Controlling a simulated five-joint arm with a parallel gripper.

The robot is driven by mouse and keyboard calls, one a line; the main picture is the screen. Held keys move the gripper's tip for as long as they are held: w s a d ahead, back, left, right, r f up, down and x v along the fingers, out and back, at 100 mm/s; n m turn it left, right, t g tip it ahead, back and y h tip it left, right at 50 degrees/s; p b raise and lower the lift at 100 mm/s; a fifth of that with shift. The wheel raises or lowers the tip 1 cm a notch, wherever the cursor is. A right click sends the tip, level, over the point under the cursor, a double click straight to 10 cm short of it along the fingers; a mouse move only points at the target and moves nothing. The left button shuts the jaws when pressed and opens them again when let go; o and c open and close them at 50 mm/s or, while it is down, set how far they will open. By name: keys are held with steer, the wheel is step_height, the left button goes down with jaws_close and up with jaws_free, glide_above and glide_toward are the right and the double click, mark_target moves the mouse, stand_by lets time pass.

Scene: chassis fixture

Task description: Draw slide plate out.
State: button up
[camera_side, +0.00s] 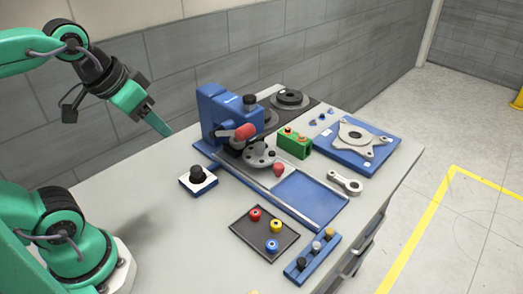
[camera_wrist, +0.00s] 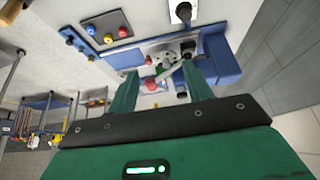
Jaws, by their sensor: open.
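The blue chassis fixture (camera_side: 222,112) stands on a flat base near the wall side of the bench. In front of its upright, a grey round flange (camera_side: 259,154) sits over the slide area, with a red knob (camera_side: 279,169) at its front. I take the slide plate to be under this flange; its edges are hard to make out. A blue recessed bed (camera_side: 308,196) lies bare in front of the knob. My gripper (camera_side: 160,127) is up in the air left of the fixture, apart from everything. In the wrist view its two green fingers (camera_wrist: 160,70) are spread, with nothing held between them.
A black tray with coloured rings (camera_side: 240,226), a blue rack (camera_side: 312,258) and a black knob on a white block (camera_side: 198,180) stand near the fixture. A green block (camera_side: 294,145), a grey link (camera_side: 345,182) and a blue plate (camera_side: 385,158) lie beyond. The bench's left part is clear.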

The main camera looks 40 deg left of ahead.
steer(key=w+d+r+n+g, duration=0.1)
steer(key=w+r+n, duration=0.25)
steer(key=w, duration=0.35)
steer(key=w+d+r+n+g, duration=0.2)
steer(key=w+r, duration=0.2)
steer(key=w, duration=0.3)
steer(key=n+g, duration=0.3)
steer(key=n, duration=0.4)
glide_above(279, 165)
step_height(279, 165, down, 6)
steer(key=f, duration=0.1)
step_height(279, 165, down, 17)
steer(key=shift+w+d+r, duration=0.1)
steer(key=shift+r, duration=0.1)
steer(key=shift+f, duration=3.9)
steer(key=shift+c, duration=0.4)
